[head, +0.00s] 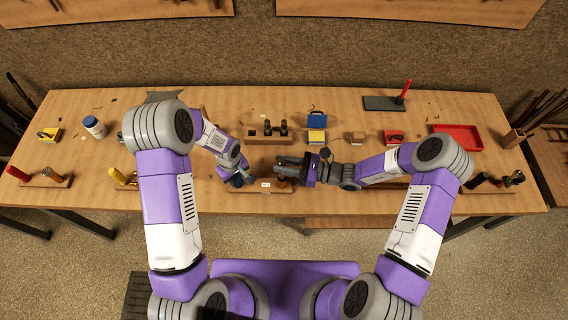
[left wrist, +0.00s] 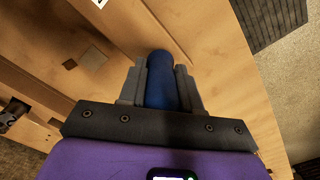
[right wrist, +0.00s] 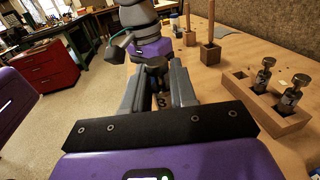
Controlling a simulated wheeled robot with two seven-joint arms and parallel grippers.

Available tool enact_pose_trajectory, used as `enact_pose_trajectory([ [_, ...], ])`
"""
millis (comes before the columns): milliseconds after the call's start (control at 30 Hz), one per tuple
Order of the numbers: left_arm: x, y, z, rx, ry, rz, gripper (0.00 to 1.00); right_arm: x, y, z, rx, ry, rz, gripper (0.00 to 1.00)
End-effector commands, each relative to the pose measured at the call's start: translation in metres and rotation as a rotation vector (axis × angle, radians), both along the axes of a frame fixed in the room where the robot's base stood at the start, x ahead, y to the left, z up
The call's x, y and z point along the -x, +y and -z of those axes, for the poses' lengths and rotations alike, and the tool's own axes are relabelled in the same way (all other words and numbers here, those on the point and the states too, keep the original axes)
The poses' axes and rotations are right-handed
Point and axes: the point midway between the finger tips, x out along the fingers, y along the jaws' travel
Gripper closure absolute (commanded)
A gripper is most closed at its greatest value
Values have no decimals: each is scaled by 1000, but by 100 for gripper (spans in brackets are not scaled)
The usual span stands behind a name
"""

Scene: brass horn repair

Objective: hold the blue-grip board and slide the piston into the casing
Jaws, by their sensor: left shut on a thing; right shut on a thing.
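The board (head: 264,188) lies near the front edge of the table, with a small white label on it. My left gripper (head: 237,180) is at its left end, shut on the blue grip (left wrist: 160,85), which stands between the fingers in the left wrist view. My right gripper (head: 284,163) reaches in from the right, above the board's right part. Its fingers also show close together in the right wrist view (right wrist: 158,80); the piston they hold is mostly hidden. A brown upright part, seemingly the casing (head: 281,183), stands just below the right gripper. I cannot tell whether the piston touches it.
A wooden rack (head: 265,140) behind the grippers holds two pistons (right wrist: 265,75) and has an empty hole. Other grip boards lie along the front edge.

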Motion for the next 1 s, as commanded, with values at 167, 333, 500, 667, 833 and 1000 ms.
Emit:
enact_pose_trajectory([
  [167, 0, 0, 0, 1, -1, -1, 100, 0, 0, 0, -1, -1, 0, 100],
  [333, 0, 0, 0, 0, -1, -1, 100, 0, 0, 3, -1, 0, 0, 100],
  [500, 0, 0, 0, 0, -1, 0, 100, 0, 0, 8, -1, -1, 0, 100],
  [667, 0, 0, 0, 0, -1, 0, 100, 0, 0, 12, -1, -1, 0, 100],
  [833, 0, 0, 0, 0, -1, 0, 100, 0, 0, 12, 0, -1, 0, 60],
  [1000, 0, 0, 0, 0, -1, 0, 100, 0, 0, 12, 0, 0, 0, 48],
])
